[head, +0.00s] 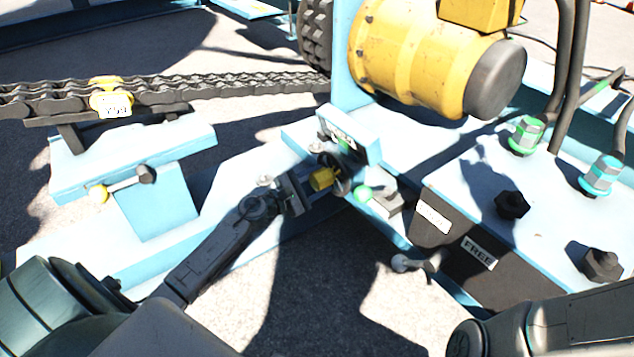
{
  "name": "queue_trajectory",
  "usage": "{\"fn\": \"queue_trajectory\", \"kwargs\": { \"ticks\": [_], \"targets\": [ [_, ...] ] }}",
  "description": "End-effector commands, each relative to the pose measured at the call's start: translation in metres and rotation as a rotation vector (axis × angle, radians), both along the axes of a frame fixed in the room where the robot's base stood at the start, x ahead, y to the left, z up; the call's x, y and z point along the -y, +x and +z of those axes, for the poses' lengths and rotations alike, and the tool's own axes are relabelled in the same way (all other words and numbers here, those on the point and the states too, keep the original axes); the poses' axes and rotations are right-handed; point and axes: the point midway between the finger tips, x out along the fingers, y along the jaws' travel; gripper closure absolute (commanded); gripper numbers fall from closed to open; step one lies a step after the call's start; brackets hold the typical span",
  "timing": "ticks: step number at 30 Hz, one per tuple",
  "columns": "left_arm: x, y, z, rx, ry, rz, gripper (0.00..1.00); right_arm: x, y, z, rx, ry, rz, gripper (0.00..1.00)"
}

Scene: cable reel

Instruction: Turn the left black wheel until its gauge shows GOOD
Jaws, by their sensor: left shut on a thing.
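The left black wheel (341,181) stands upright below a light blue gauge box near the middle of the head view. My left gripper (322,180) reaches it from the lower left and is shut on it, with a yellow part between the fingers and the wheel. The fingers hide part of the wheel. The gauge (338,131) is a small dark-framed window on the box, and its reading is too small and slanted to make out. My right arm shows at the lower right, but its gripper is out of view.
A chain (220,88) with a yellow tag runs at the upper left. A yellow motor (425,60) overhangs behind the gauge. A control box (480,215) marked FREE, with black knobs and cable connectors, stands at the right.

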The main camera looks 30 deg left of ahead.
Motion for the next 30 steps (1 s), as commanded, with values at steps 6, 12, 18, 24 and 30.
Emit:
{"fn": "queue_trajectory", "kwargs": {
  "ticks": [6,12,18,24,30],
  "targets": [
    [0.000,-0.001,-0.001,-0.002,0.000,-0.001,0.41,0.000,0.000,0.000,-0.001,0.000,0.000,1.00],
    [0.000,0.000,-0.001,-0.001,-0.001,-0.001,0.31,0.000,0.000,0.000,-0.001,0.000,0.000,1.00],
    [-0.001,-0.003,-0.001,-0.002,0.000,-0.001,0.31,0.000,0.000,0.000,0.000,0.000,0.000,1.00],
    [-0.011,-0.027,-0.002,-0.005,0.003,-0.002,0.31,0.000,0.000,-0.002,-0.002,-0.001,0.000,1.00],
    [-0.024,-0.058,-0.004,-0.003,0.001,-0.002,0.31,0.000,0.003,-0.012,-0.015,-0.004,0.003,1.00]
  ]
}}
